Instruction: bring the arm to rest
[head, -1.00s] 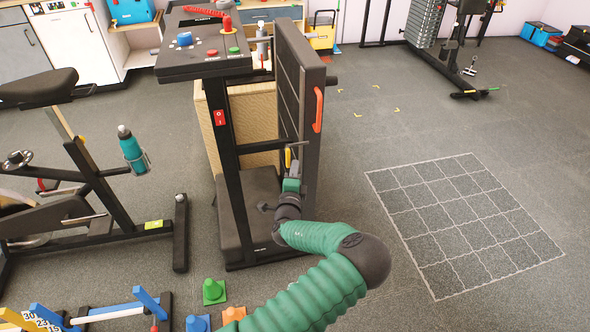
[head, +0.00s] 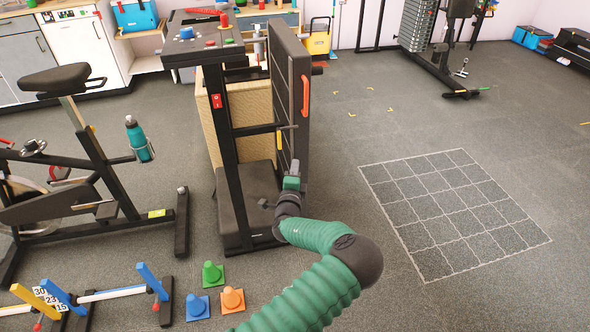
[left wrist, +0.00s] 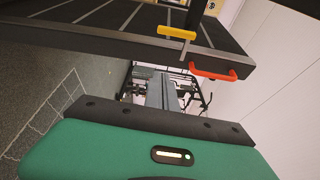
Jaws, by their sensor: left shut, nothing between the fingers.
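My left arm in green sleeving comes up from the bottom of the head view. Its gripper (head: 291,184) is at the black exercise stand, in front of the lower part of the upright dark panel (head: 290,95). The fingers are shut and empty, and small in this view. I cannot tell whether they touch the panel. In the left wrist view the green gripper housing (left wrist: 150,158) fills the bottom, with the panel's frame, a yellow handle (left wrist: 176,33) and a red handle (left wrist: 214,74) beyond it. My right gripper is not in view.
The stand's console (head: 205,45) rises left of the panel. An exercise bike (head: 85,180) stands at left. Cones (head: 213,273) and small hurdles (head: 90,297) are near the lower left. A weight stack (head: 419,25) is at the back. Floor around the marked grid (head: 455,212) is clear.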

